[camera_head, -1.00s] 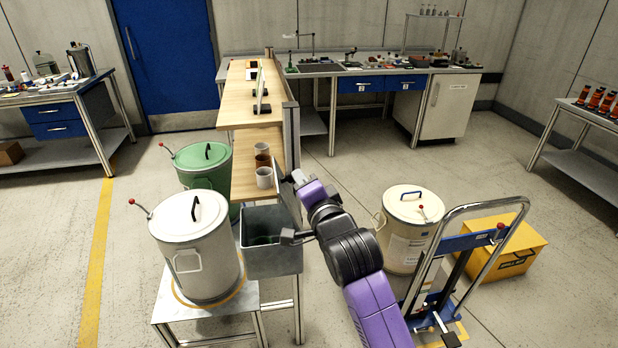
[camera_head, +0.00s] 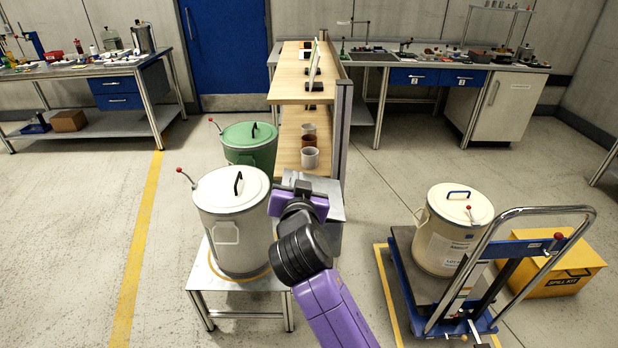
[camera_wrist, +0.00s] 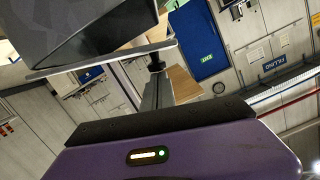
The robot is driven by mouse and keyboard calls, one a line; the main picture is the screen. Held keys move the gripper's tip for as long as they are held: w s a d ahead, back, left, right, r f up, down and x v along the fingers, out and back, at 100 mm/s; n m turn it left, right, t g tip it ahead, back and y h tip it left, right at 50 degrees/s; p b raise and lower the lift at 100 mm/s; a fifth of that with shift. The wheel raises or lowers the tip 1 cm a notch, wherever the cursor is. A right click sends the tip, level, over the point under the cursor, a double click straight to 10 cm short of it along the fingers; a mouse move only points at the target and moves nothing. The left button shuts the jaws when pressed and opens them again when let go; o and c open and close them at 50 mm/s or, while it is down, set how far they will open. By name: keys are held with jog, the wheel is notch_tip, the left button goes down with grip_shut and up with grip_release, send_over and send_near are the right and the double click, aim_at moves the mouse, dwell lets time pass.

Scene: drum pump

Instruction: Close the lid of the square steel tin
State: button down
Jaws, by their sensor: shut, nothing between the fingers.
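The square steel tin (camera_head: 337,240) stands to the right of the white drum in the head view, mostly hidden behind my arm. Its pale grey lid (camera_head: 330,186) shows as a broad surface over the tin; whether it sits fully flush is hidden. My gripper (camera_head: 302,187) is at the lid, shut and empty. In the head view it overlaps the lid, and I cannot tell whether it touches. In the wrist view a grey steel panel with a thin rim (camera_wrist: 105,60) fills the upper left, close to the camera. The fingertips are not clear there.
A white drum (camera_head: 232,215) stands on a small stand left of my arm, with a green drum (camera_head: 250,145) behind. Cups (camera_head: 310,157) stand on the wooden bench beyond the tin. A cream drum on a trolley (camera_head: 440,240) and a yellow spill kit (camera_head: 560,268) are right.

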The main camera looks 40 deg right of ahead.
jog(key=shift+w+a+f+n+g+h+b, duration=0.1)
jog(key=shift+w+a+f+n+g+b, duration=0.15)
jog(key=shift+f+n, duration=0.3)
jog(key=shift+w+a+f+n+h+b, duration=0.1)
jog(key=shift+a+f+n+b, duration=0.3)
jog(key=shift+f, duration=0.3)
jog(key=shift+w+a+f+n+g+h+b, duration=0.1)
jog(key=shift+w+a+f+n+g+b, duration=0.15)
jog(key=shift+f+n, duration=0.35)
jog(key=shift+f, duration=0.1)
jog(key=shift+d, duration=0.1)
